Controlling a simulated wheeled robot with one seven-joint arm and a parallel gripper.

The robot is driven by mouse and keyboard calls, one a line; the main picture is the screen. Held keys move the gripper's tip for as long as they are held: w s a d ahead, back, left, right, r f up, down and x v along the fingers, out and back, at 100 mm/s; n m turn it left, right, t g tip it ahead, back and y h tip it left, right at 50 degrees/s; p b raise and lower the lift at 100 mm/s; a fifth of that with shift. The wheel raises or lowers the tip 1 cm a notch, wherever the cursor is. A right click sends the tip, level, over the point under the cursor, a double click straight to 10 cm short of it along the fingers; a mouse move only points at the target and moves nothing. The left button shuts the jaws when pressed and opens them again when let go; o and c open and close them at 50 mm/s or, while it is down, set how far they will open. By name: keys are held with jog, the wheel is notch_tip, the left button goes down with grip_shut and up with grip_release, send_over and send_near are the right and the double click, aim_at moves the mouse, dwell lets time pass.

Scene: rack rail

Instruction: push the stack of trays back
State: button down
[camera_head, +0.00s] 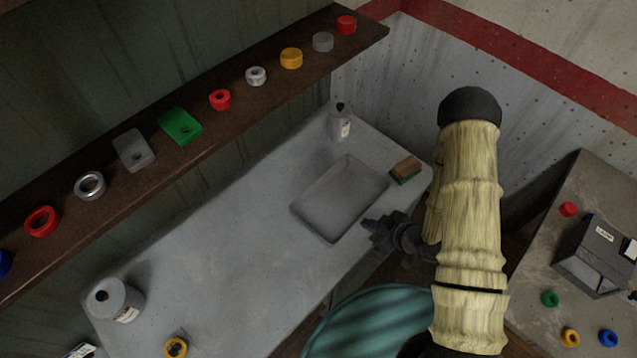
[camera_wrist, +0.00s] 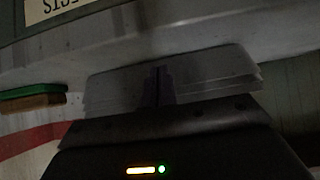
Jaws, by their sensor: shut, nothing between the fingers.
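The stack of grey trays (camera_head: 340,198) lies on the grey worktop, close to its front edge, in the head view. In the wrist view the layered edges of the stack (camera_wrist: 215,72) fill the middle. My gripper (camera_head: 369,225) is at the near right side of the stack, low by the worktop. In the wrist view its dark fingers (camera_wrist: 157,85) are together, empty, and in front of the stack's side. I cannot tell whether the fingertips touch the trays. My gripper body hides part of the stack in the wrist view.
A green and brown sponge (camera_head: 406,169) lies right of the stack. A white bottle (camera_head: 340,122) stands behind it near the wall. A shelf (camera_head: 60,258) with several rings and caps runs along the back.

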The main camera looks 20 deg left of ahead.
aim_at(320, 184)
jog(key=shift+w+a, duration=0.45)
jog(key=shift+a, duration=0.75)
jog(key=shift+w+a, duration=0.5)
jog(key=shift+a, duration=0.65)
jog(key=shift+w+a, duration=0.45)
jog(key=shift+a, duration=0.75)
jog(key=shift+w+a+b, duration=0.3)
jog(key=shift+w+a, duration=0.45)
jog(key=shift+a, duration=1.1)
jog(key=shift+w+a+b, duration=0.35)
jog(key=shift+w+a, duration=0.35)
jog(key=shift+a, duration=1.1)
jog(key=shift+w+a+b, duration=0.3)
jog(key=shift+w+a, duration=0.45)
jog(key=shift+a, duration=1.1)
jog(key=shift+s+d+r+p, duration=0.3)
jog(key=shift+s+d+r, duration=0.2)
jog(key=shift+d, duration=0.6)
jog(key=shift+s+d+r+p, duration=0.35)
jog(key=shift+d+r, duration=0.15)
jog(key=shift+d, duration=0.65)
jog(key=shift+s+d+r+p, duration=0.25)
jog(key=shift+s+d+r, duration=0.25)
jog(key=shift+d, duration=0.6)
jog(key=shift+w, duration=0.1)
